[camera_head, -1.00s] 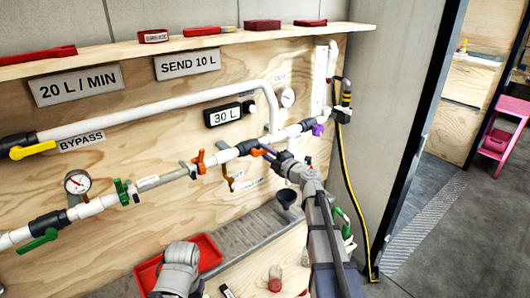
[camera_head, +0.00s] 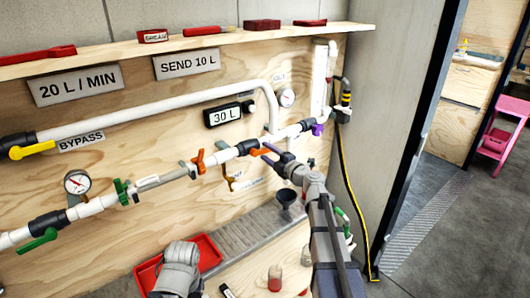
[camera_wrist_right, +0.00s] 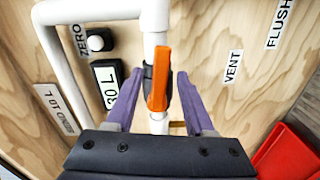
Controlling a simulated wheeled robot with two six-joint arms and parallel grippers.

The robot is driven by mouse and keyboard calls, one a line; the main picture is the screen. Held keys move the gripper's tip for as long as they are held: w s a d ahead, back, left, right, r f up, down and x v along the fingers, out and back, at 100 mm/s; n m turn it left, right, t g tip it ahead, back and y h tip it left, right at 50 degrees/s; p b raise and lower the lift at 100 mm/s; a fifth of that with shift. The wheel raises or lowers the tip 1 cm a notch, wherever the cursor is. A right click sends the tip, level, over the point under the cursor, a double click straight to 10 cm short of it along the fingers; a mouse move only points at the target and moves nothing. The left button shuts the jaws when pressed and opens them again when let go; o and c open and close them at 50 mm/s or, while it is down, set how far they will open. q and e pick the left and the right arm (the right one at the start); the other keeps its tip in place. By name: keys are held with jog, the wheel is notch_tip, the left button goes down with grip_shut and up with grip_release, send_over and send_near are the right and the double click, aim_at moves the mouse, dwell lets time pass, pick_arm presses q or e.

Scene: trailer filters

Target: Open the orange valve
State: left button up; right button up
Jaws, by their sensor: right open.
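The orange valve handle (camera_wrist_right: 158,78) is upright in the right wrist view, roughly in line with the white pipe, over a dark valve body. In the head view the orange handle (camera_head: 257,152) is small, beside my right gripper (camera_head: 270,152) and partly hidden by it. In the right wrist view my right gripper (camera_wrist_right: 159,80) is open, with one purple finger on each side of the handle. There is a visible gap between each finger and the handle in that picture; I cannot tell the depth. My left gripper is not in view; part of my left arm shows at the bottom.
Another orange handle (camera_head: 199,161) sits further left on the pipe. A 30 L display (camera_head: 222,115) and a gauge (camera_head: 287,97) are near. A red tray (camera_head: 207,252) lies below, and a black funnel (camera_head: 286,197) is under the pipe. A purple handle (camera_head: 318,129) is to the right.

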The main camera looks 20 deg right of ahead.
jog(key=v, duration=0.6)
jog(key=shift+s, duration=0.1)
